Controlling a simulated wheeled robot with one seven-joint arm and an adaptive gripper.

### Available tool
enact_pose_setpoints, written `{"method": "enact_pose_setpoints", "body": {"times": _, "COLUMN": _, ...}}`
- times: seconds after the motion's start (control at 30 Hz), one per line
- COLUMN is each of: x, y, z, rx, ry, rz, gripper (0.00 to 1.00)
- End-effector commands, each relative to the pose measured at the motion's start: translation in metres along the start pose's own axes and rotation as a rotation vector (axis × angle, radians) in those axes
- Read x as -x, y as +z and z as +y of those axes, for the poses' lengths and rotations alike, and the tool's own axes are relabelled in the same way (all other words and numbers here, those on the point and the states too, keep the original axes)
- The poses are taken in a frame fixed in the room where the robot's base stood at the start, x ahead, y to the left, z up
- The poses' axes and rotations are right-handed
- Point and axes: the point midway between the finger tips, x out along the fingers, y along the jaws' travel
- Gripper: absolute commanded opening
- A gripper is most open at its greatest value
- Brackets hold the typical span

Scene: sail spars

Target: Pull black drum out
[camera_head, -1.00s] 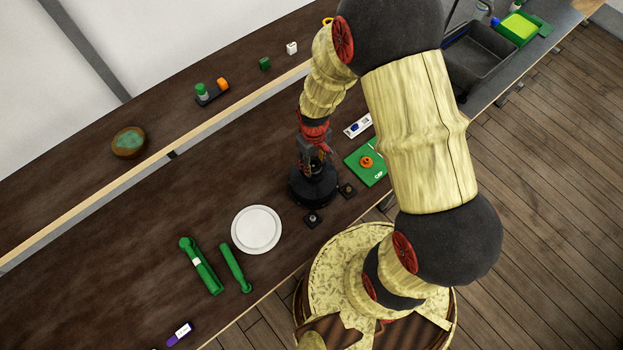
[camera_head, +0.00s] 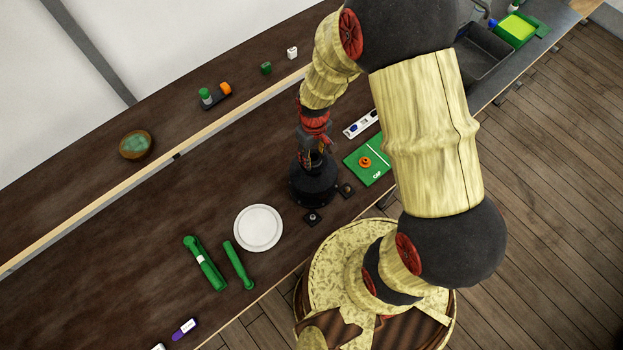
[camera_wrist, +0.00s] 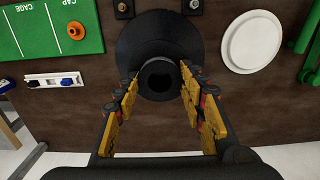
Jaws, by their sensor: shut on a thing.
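The black drum (camera_head: 314,188) stands near the front edge of the counter, with a wide round body and a narrower neck on top. It also shows in the wrist view (camera_wrist: 195,42), where its neck has a dark round hole facing the camera. My gripper (camera_head: 314,160) is directly above the drum. In the wrist view its yellow-padded fingers (camera_wrist: 159,82) are on either side of the neck and shut on it. The exact finger contact is partly hidden.
Two small dark square fittings (camera_head: 312,216) (camera_head: 346,190) sit by the drum's front side. A white plate (camera_head: 258,228) lies to the left. A green board (camera_head: 372,172) with an orange cap (camera_head: 365,162) and a level (camera_head: 360,123) lie to the right.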

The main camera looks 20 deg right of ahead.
Motion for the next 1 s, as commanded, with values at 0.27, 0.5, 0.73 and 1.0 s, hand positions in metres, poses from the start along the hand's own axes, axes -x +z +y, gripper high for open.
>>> {"method": "enact_pose_setpoints", "body": {"times": 0.27, "x": 0.020, "y": -0.002, "z": 0.001, "rx": 0.000, "ry": 0.002, "rz": 0.005, "gripper": 0.10}}
{"method": "enact_pose_setpoints", "body": {"times": 0.5, "x": 0.034, "y": -0.002, "z": 0.001, "rx": 0.000, "ry": 0.002, "rz": 0.005, "gripper": 0.10}}
{"method": "enact_pose_setpoints", "body": {"times": 0.73, "x": 0.047, "y": -0.003, "z": 0.001, "rx": 0.000, "ry": 0.002, "rz": 0.006, "gripper": 0.10}}
{"method": "enact_pose_setpoints", "body": {"times": 1.0, "x": 0.062, "y": -0.002, "z": 0.001, "rx": 0.000, "ry": 0.002, "rz": 0.005, "gripper": 0.10}}
